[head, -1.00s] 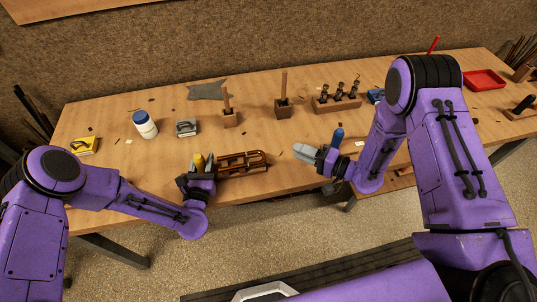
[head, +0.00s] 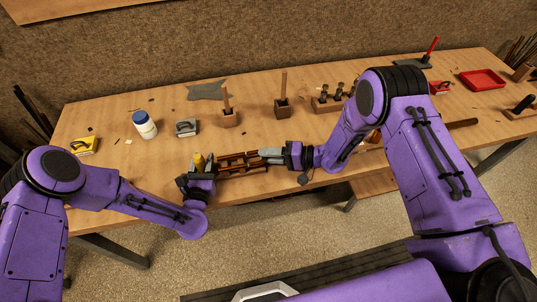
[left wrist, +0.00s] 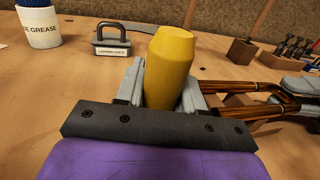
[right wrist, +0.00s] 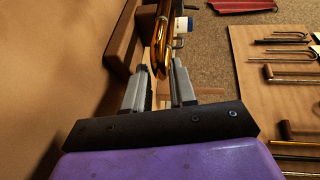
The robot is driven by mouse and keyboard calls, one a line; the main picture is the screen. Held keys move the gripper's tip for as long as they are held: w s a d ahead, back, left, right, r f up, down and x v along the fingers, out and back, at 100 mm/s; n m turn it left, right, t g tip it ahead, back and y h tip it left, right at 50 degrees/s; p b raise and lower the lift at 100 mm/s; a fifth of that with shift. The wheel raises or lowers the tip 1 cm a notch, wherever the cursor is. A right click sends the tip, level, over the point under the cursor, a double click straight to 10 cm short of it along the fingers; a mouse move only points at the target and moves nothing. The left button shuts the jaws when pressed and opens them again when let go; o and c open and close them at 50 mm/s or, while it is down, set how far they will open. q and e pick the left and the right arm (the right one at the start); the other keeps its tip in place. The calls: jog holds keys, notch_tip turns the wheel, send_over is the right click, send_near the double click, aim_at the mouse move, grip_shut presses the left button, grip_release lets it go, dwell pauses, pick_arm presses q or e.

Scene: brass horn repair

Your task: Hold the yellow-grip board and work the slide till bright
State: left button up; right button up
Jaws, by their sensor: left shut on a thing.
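My left gripper (head: 199,168) is shut on the upright yellow grip (left wrist: 170,68) of the board, near the table's front edge; the grip also shows in the head view (head: 198,160). The brass slide (head: 238,158) lies on the brown board to the right of that grip. Its tubes also show in the left wrist view (left wrist: 238,88). My right gripper (head: 268,155) is at the slide's right end. In the right wrist view its fingers (right wrist: 158,85) are apart, with the bent end of the slide (right wrist: 163,50) ahead between them; contact cannot be told.
A grease bottle (head: 145,124), a padlock-shaped labelled block (head: 186,127) and a yellow box (head: 84,145) stand at the left. Wooden blocks with upright handles (head: 229,118) (head: 283,106) stand behind the slide. A red tray (head: 482,80) is far right. The front edge is close.

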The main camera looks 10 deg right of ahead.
jog(key=shift+c, duration=0.3)
grip_shut()
jog(key=shift+d, duration=1.85)
jog(key=shift+o, duration=0.3)
grip_release()
jog(key=v, duration=1.2)
